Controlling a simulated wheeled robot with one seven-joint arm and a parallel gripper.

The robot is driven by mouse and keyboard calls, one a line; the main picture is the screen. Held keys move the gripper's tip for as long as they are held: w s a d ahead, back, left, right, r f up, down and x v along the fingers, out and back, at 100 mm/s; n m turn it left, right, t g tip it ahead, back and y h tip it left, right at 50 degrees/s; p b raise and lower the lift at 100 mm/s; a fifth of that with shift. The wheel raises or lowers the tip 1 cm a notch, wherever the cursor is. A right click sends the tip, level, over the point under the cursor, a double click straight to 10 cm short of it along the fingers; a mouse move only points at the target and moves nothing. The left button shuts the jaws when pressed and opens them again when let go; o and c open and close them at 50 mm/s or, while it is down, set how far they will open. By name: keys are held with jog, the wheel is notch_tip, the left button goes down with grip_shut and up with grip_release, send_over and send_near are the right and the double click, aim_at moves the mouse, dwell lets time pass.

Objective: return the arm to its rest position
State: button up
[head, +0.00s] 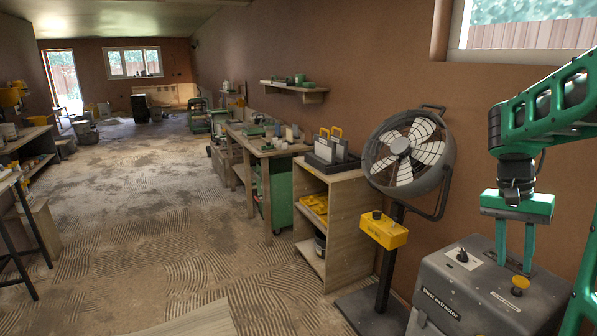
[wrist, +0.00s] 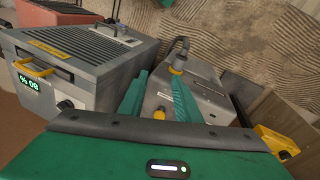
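My arm (head: 550,112) reaches in from the right edge in the head view, with its green gripper (head: 514,268) pointing down. The two fingers are apart with nothing held between them. They hang over the grey dust extractor (head: 450,290), which has a black knob (head: 461,255) and a yellow knob (head: 519,285) on top. In the wrist view the spread fingers of my gripper (wrist: 160,76) frame part of the dust extractor (wrist: 210,98). I cannot tell whether the fingertips touch its top.
A grey fan (head: 403,150) with a yellow control box (head: 384,230) stands left of the dust extractor. A wooden shelf unit (head: 345,225) and workbench (head: 262,150) line the wall. The wrist view shows a grey unit (wrist: 85,55) with a lit display. Open floor (head: 150,225) lies left.

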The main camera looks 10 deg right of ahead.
jog(key=s+a+f+n+t+y, duration=0.1)
jog(key=s+a+f+n, duration=0.1)
jog(key=s+a, duration=0.4)
jog(key=s+a+f+n+t+y, duration=0.1)
jog(key=s+a+n, duration=0.2)
jog(key=s+a, duration=0.4)
jog(key=s, duration=0.4)
jog(key=shift+s+f, duration=0.35)
jog(key=shift+s, duration=0.05)
jog(key=shift+a, duration=0.1)
